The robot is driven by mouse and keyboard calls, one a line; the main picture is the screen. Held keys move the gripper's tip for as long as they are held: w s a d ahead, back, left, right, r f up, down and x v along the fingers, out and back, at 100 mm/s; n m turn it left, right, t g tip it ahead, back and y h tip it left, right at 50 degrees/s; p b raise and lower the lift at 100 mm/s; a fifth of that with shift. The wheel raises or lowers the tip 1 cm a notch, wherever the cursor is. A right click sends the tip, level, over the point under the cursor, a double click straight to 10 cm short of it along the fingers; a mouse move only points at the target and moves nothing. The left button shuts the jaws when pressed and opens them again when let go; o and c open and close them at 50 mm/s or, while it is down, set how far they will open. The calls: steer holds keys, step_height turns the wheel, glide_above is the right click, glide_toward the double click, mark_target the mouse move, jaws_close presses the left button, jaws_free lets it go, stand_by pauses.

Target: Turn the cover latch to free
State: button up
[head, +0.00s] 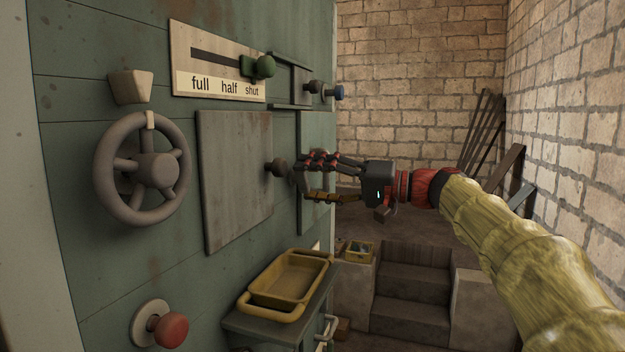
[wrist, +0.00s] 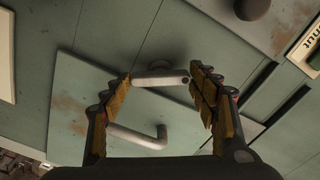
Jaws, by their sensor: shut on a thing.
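The cover latch (wrist: 160,79) is a pale grey bar with a dark dot at its right end in the wrist view, lying across the cover's edge. My gripper (wrist: 160,82) has its fingers on both sides of the bar, shut on it end to end. The cover (wrist: 85,110) is a pale, rust-marked plate with a bent grey handle (wrist: 138,137). In the head view my gripper (head: 303,178) is at the wall's far end, and its fingers mostly hide the latch.
A grey panel with a dark knob (head: 277,168) is just left of my gripper. A handwheel (head: 143,167), a red button (head: 172,329), a green lever knob (head: 263,67) and a yellow tray (head: 286,283) are also on this side. Steps (head: 411,290) lie beyond.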

steer(key=m+p, duration=0.2)
steer(key=m, duration=0.3)
steer(key=shift+r+m, duration=0.15)
steer(key=shift+m, duration=0.25)
stand_by(0.4)
steer(key=o, duration=1.2)
steer(key=shift+c, duration=0.2)
steer(key=v, duration=1.2)
